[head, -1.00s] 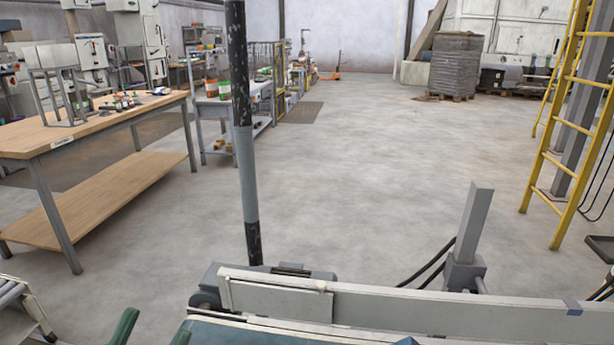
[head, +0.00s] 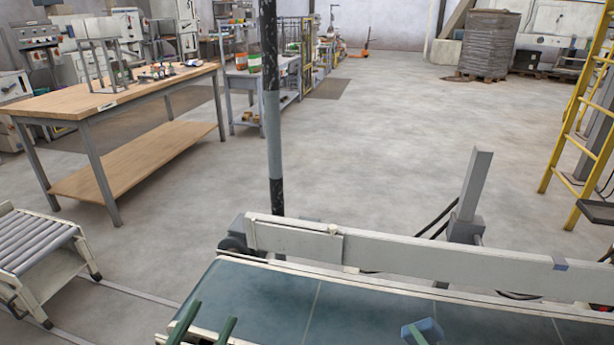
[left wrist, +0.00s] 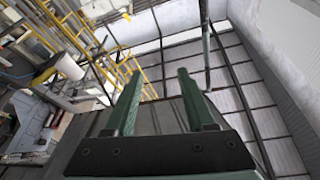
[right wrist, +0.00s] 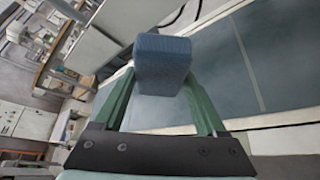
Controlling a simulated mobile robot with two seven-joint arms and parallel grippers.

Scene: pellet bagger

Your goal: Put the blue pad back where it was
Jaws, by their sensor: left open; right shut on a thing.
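The blue pad (right wrist: 162,62) is a block gripped between the fingers of my right gripper (right wrist: 160,90) in the right wrist view. In the head view the pad (head: 422,331) shows at the bottom edge, in front of the conveyor belt; my right gripper itself is not clearly seen there. My left gripper (head: 206,325) is open and empty at the bottom of the head view, near the belt's left end. Its two green fingers stand apart in the left wrist view (left wrist: 158,88), with nothing between them.
The teal conveyor belt (head: 370,306) has a pale side rail (head: 400,253) along its far side. A dark-and-grey post (head: 272,130) rises beyond it. A roller conveyor (head: 35,245) is at left, a wooden workbench (head: 150,88) behind. Open floor (head: 400,120) lies beyond the rail.

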